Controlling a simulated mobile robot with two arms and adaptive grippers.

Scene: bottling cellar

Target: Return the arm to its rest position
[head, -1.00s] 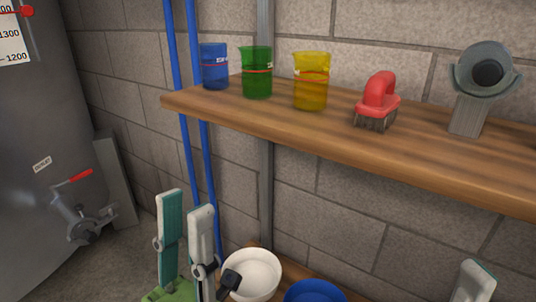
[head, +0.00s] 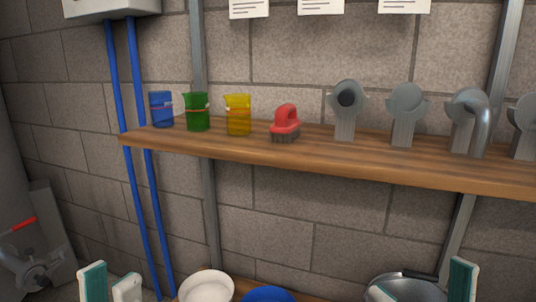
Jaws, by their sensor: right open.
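My left gripper (head: 110,284) shows at the bottom left edge, with its two upright fingers close together in the picture. Most of both arms is out of view.
The shelf holds a blue beaker (head: 161,110), a green beaker (head: 196,112), a yellow beaker (head: 238,115), a red brush (head: 285,122) and several grey fittings (head: 407,113). Below are a white bowl (head: 206,287), a blue bowl (head: 267,295) and a metal pot (head: 408,284). Blue pipes (head: 127,180) run down the left.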

